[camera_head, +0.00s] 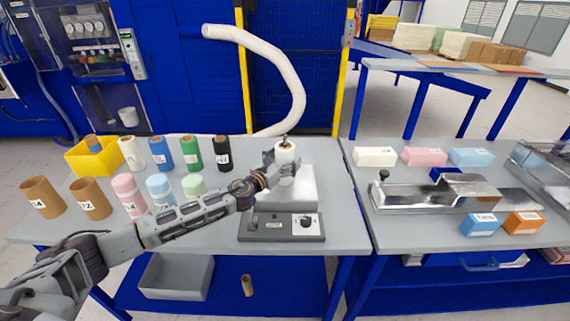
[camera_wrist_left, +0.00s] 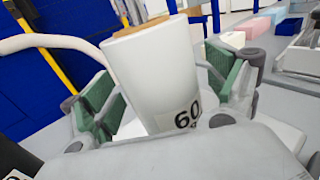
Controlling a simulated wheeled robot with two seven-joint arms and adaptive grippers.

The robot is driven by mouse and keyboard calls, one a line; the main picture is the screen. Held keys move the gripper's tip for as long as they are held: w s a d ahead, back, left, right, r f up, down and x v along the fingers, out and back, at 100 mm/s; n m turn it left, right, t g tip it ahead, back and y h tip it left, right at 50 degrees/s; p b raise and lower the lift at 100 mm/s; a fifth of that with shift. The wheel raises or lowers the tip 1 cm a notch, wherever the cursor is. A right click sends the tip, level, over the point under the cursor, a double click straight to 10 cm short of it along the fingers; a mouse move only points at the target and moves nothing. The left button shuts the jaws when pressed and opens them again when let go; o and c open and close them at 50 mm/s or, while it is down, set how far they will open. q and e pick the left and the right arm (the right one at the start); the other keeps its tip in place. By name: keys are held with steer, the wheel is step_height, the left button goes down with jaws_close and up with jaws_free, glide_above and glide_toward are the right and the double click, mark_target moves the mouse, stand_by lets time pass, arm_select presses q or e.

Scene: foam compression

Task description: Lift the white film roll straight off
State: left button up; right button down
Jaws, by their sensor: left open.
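A white film roll (camera_head: 287,158) stands upright on the pale device (camera_head: 296,190) near the right end of the left table. In the left wrist view the white film roll (camera_wrist_left: 155,80) is large, with a brown core end at the top and a label reading 60. My left gripper (camera_head: 280,167) is at the roll. Its green-padded fingers (camera_wrist_left: 165,90) are spread on both sides of the roll, with gaps visible, so it is open. The lower end of the roll is hidden by the gripper body in the wrist view. My right gripper is not in view.
Several coloured rolls (camera_head: 162,154) and brown cores (camera_head: 42,197) stand on the left of the table, with a yellow bin (camera_head: 88,158). The right table holds coloured blocks (camera_head: 424,157) and a metal device (camera_head: 430,195). A white hose (camera_head: 270,62) hangs behind.

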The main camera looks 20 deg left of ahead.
arm_select(q)
steer(key=shift+w, duration=0.25)
stand_by(0.3)
steer(key=c, duration=1.4)
steer(key=shift+r, duration=0.15)
steer(key=shift+r+p, duration=0.3)
steer(key=shift+r, duration=0.55)
step_height(320, 180, up, 26)
steer(key=p, duration=0.4)
steer(key=shift+p, duration=0.4)
